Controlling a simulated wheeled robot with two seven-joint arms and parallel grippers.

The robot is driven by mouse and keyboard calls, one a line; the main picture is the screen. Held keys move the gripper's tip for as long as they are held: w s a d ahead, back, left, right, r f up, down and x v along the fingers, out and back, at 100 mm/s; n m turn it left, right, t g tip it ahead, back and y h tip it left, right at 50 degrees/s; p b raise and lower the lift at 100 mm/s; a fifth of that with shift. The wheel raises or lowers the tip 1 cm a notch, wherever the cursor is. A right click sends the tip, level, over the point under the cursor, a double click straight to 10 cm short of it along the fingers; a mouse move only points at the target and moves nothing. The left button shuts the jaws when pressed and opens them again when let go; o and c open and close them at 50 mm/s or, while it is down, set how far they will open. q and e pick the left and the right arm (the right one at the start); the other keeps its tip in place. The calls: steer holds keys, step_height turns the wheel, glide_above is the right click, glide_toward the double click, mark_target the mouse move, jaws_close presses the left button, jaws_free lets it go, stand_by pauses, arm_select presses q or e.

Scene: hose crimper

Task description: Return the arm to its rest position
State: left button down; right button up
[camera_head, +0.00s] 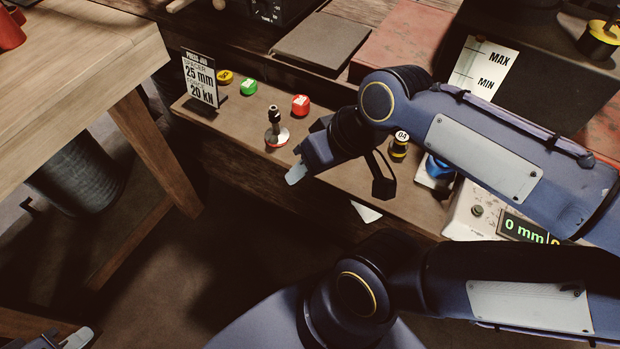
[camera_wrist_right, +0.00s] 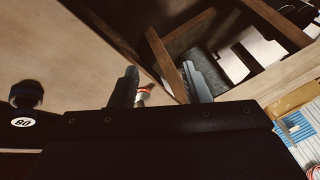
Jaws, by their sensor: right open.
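My right arm comes in from the right in the head view and reaches over the wooden bench ledge (camera_head: 340,178). Its gripper (camera_head: 297,172) is near the ledge's front edge, beside a black-and-metal fitting (camera_head: 276,128) standing upright. In the right wrist view, the two fingers of the right gripper (camera_wrist_right: 165,88) are apart, with nothing held between them. A small red and white thing (camera_wrist_right: 146,94) shows beyond the left finger. My left gripper (camera_head: 68,340) shows only partly at the bottom left corner of the head view; its jaws are mostly cut off.
A display unit (camera_head: 521,229) lies right, partly hidden by my arm. A wooden table (camera_head: 70,75) stands left, with open floor between.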

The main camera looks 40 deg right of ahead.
steer(key=s+r+p, duration=0.1)
steer(key=p, duration=0.2)
steer(key=s+a+r+m+p, duration=0.1)
steer(key=r+p, duration=0.1)
steer(key=shift+a+t+p, duration=0.15)
steer(key=shift+t+p, duration=0.25)
stand_by(0.8)
